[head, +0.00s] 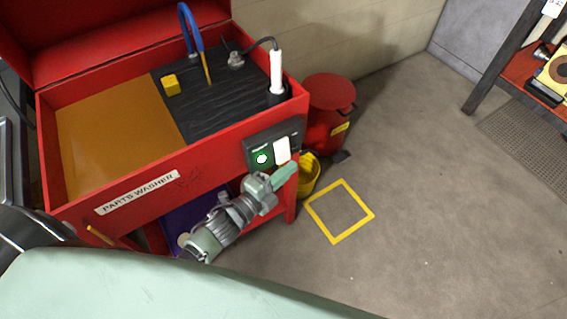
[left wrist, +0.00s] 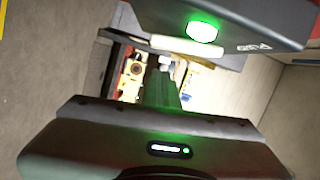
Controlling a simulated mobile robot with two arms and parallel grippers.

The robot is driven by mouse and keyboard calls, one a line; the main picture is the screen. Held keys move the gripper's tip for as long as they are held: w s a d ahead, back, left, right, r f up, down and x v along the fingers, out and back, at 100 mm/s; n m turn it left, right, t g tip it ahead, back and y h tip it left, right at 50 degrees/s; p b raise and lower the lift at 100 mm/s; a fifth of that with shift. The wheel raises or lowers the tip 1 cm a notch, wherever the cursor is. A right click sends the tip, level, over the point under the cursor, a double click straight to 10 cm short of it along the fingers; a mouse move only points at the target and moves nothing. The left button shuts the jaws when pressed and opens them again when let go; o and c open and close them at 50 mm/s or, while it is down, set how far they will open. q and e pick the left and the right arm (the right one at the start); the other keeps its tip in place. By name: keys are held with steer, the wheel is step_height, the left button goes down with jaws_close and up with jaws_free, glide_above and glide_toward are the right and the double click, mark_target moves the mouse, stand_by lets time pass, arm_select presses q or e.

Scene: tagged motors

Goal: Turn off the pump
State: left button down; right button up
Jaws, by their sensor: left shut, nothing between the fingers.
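The red parts washer (head: 140,200) stands at the left of the head view. On its front right corner is a dark switch box (head: 258,142) with a lit green lamp (head: 262,159) and a white switch plate (head: 282,150). In the left wrist view the box (left wrist: 258,22) is upside down at the top, with the lamp (left wrist: 203,31) glowing green and a pale switch edge (left wrist: 187,45) below it. My left gripper (head: 284,174) is shut and empty, its pale green fingers just below the switch plate; contact cannot be told. My right gripper is not in view.
A red can (head: 330,105) stands right of the washer, with a yellow container (head: 309,176) near its foot. A yellow square (head: 340,211) marks the floor. The floor to the right is clear up to a red-shelved rack (head: 520,68).

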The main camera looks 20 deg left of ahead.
mark_target(281, 164)
arm_select(q)
steer(key=shift+w+a+f, duration=0.15)
steer(key=shift+w+a, duration=0.5)
steer(key=shift+a, duration=0.25)
steer(key=shift+w+a+f+m+b, duration=0.15)
steer(key=shift+w+a+m+b, duration=0.15)
steer(key=shift+m+b, duration=0.25)
steer(key=v, duration=0.8)
steer(key=shift+b, duration=0.35)
steer(key=shift+f, duration=0.15)
